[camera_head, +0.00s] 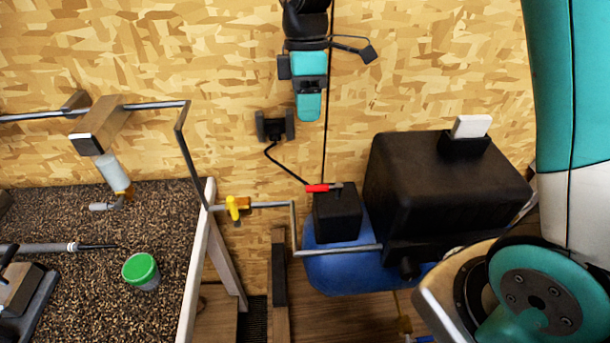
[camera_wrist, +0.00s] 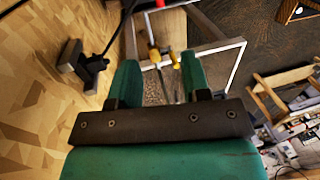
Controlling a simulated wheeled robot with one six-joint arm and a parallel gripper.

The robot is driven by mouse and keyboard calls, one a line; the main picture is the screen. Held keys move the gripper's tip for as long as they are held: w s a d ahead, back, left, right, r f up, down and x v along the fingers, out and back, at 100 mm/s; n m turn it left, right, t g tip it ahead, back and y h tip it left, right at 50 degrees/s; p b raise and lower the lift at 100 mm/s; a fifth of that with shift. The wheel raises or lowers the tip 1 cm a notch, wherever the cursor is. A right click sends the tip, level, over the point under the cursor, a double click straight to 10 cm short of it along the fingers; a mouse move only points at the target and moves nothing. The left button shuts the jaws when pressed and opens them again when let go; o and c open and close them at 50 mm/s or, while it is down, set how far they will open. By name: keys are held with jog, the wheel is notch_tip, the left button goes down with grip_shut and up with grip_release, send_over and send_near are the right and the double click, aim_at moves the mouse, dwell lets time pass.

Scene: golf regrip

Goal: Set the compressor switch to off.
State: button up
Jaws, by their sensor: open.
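The compressor (camera_head: 440,185) is a large black housing on a blue tank (camera_head: 340,268), right of centre in the head view. A white paddle (camera_head: 472,126) stands tilted up from a black base on top of it. A smaller black box (camera_head: 338,214) to its left carries a red lever (camera_head: 318,188) lying roughly level, pointing left. I cannot tell for certain which of these two is the switch. My gripper (camera_head: 309,117) hangs above the smaller box, well clear of it. Its teal fingers (camera_wrist: 160,78) are apart and empty in the wrist view.
A black wall outlet (camera_head: 275,126) has a cable running to the smaller box. A metal pipe with a yellow valve (camera_head: 236,207) runs left of it. A speckled workbench (camera_head: 100,225) with a green-lidded jar (camera_head: 141,270) stands at left. Open space lies between my gripper and the compressor.

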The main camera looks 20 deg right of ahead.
jog(key=s+f+p, duration=0.1)
jog(key=f, duration=0.4)
jog(key=s+f+p, duration=0.1)
jog(key=f, duration=0.5)
jog(key=s+f+p, duration=0.1)
jog(key=f, duration=0.4)
jog(key=shift+f+p, duration=0.2)
jog(key=shift+p, duration=0.2)
jog(key=shift+c, duration=0.3)
